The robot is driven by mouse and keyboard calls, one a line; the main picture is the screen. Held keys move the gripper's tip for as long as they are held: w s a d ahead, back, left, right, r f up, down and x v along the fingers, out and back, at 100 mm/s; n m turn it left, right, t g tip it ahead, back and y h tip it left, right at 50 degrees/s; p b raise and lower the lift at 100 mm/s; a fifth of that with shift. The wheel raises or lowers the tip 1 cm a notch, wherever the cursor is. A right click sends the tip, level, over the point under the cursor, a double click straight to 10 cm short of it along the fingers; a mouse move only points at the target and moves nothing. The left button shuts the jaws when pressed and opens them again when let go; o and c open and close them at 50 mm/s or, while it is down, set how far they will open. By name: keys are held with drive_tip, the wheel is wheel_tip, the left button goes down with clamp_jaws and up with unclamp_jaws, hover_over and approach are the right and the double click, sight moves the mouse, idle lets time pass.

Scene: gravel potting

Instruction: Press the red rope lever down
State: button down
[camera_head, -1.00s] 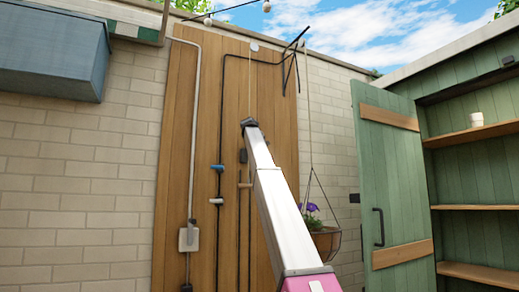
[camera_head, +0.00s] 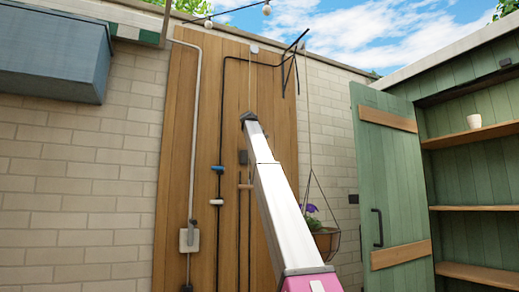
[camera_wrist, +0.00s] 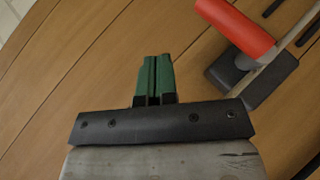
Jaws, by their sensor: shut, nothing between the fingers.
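The fingers are not clear there, and I cannot surely pick out the red lever.
The wooden panel (camera_head: 175,150) carries a blue handle (camera_head: 218,168), a white handle (camera_head: 217,200) and a grey switch box (camera_head: 189,240). A hanging flower basket (camera_head: 326,241) is right of my arm. A green door (camera_head: 385,180) stands further right.

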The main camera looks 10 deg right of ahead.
drive_tip(key=s+d+r, duration=0.1)
drive_tip(key=s+r, duration=0.4)
drive_tip(key=r, duration=0.2)
drive_tip(key=shift+s+d+r, duration=0.15)
drive_tip(key=shift+d+r, duration=0.15)
drive_tip(key=shift+r, duration=0.1)
